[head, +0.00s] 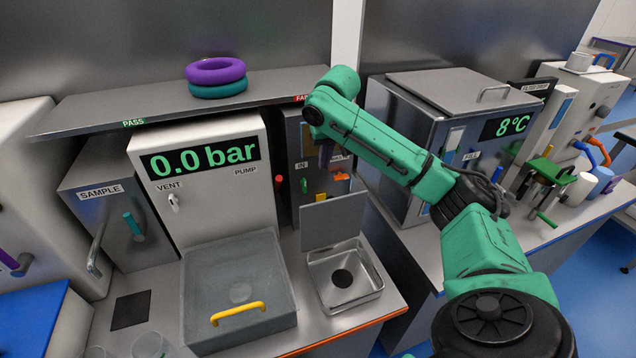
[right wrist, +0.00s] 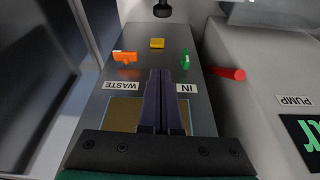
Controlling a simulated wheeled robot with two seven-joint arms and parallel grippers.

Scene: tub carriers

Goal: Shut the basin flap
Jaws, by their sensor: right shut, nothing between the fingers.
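The basin (head: 372,292) is a small square metal sink with a dark round drain, set in the counter right of the pump's lidded tray. Its flap (head: 331,221) is a flat grey plate standing up, open, at the basin's back edge. My right gripper (head: 325,156) is above and behind the raised flap, in front of the valve panel, and touches neither flap nor basin. In the right wrist view its dark fingers (right wrist: 160,75) are together and empty, pointing at the panel between the WASTE and IN labels. The basin is not in the wrist view. My left gripper is not in view.
The valve panel (head: 318,185) has small green, orange and yellow handles and a red knob (head: 279,182) beside it. A shelf (head: 110,112) with two rings (head: 216,72) overhangs the back. A lidded tray (head: 237,270) with a yellow handle stands left of the basin.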

